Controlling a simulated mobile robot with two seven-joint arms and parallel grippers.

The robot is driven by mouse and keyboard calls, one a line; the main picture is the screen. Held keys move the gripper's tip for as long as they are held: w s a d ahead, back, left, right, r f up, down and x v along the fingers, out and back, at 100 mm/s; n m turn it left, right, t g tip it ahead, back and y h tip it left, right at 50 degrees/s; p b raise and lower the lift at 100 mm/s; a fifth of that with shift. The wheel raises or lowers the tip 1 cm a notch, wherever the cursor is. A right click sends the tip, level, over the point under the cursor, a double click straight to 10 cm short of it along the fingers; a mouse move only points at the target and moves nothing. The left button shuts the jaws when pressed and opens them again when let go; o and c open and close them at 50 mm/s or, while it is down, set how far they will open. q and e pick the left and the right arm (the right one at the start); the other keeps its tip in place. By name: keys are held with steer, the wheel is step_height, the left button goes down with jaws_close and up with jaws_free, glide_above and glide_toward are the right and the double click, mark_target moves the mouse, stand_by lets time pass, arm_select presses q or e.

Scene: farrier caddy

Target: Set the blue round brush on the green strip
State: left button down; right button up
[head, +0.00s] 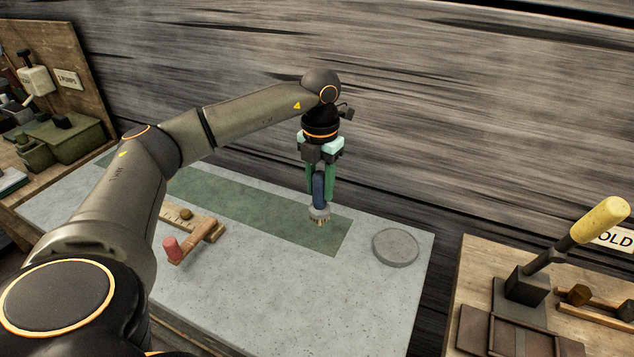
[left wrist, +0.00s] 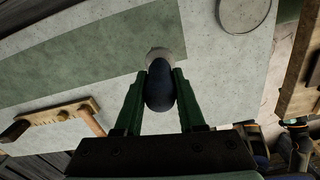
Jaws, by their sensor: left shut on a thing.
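The blue round brush (head: 318,190) is upright in my left gripper (head: 317,185), with its pale bristle end (head: 319,214) pointing down. The gripper is shut on its blue handle, which also shows in the left wrist view (left wrist: 159,88) between the green fingers (left wrist: 158,95). The green strip (head: 245,203) lies along the grey table. In the head view the brush is over the right end of the strip. I cannot tell whether the bristles touch it. My right gripper is not in view.
A round grey disc (head: 395,247) lies right of the strip. A wooden piece (head: 205,229) and a red-ended tool (head: 172,248) lie at the front left of the table (head: 290,300). A wooden bench with a yellow-handled lever (head: 600,220) stands at right. A dark wooden wall is behind.

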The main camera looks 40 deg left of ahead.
arm_select(q)
steer(key=shift+w+a+r+n, duration=0.2)
steer(key=shift+a+n, duration=0.4)
steer(key=shift+n, duration=0.5)
steer(key=shift+r, duration=0.1)
step_height(320, 180, down, 5)
steer(key=b, duration=0.2)
steer(key=shift+f+b, duration=0.2)
steer(key=shift+b, duration=0.2)
steer(key=shift+f, duration=0.35)
